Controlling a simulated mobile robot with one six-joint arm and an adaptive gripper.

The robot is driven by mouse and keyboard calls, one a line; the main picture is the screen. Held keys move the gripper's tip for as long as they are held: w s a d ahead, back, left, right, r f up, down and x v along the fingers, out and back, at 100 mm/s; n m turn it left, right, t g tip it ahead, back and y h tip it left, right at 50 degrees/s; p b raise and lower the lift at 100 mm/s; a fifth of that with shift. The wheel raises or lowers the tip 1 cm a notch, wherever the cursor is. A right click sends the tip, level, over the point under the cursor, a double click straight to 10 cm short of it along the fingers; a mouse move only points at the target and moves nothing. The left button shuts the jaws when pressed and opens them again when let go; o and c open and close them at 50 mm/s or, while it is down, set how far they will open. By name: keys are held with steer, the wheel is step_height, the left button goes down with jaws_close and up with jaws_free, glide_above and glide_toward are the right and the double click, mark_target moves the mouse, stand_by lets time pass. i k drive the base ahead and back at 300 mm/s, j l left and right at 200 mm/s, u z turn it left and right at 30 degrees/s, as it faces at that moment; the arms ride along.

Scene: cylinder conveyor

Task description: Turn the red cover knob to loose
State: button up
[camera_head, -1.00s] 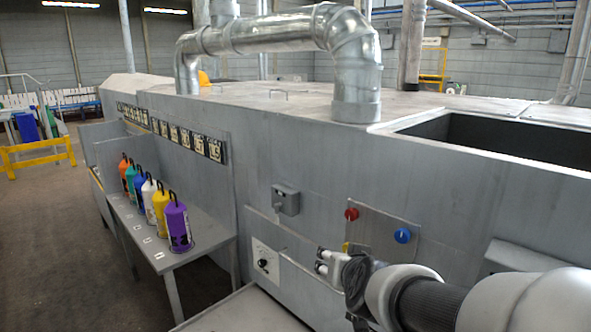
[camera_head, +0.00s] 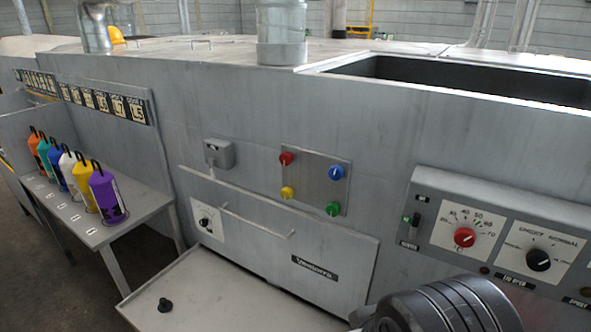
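A small metal plate (camera_head: 325,205) on the grey machine's front bears four coloured knobs. The red knob (camera_head: 286,158) is at its upper left, with a light pointer mark. The blue knob (camera_head: 336,172) is upper right, the yellow knob (camera_head: 288,192) lower left and the green knob (camera_head: 333,209) lower right. Another red knob (camera_head: 464,237) sits on the dial panel at the right. Part of my arm shows at the bottom right, below that panel. My gripper's fingers are out of view, and nothing covers the four knobs.
A drawer-like front with a bar handle (camera_head: 257,221) is below the plate. Several coloured cylinders stand on a bench (camera_head: 140,205) at the left. A black dial (camera_head: 538,260) is at the right.

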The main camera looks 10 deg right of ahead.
mark_target(286, 159)
steer(key=i+j+z, duration=0.15)
steer(key=j+z, duration=0.25)
steer(key=i+j+z, duration=0.1)
steer(key=j+z, duration=0.25)
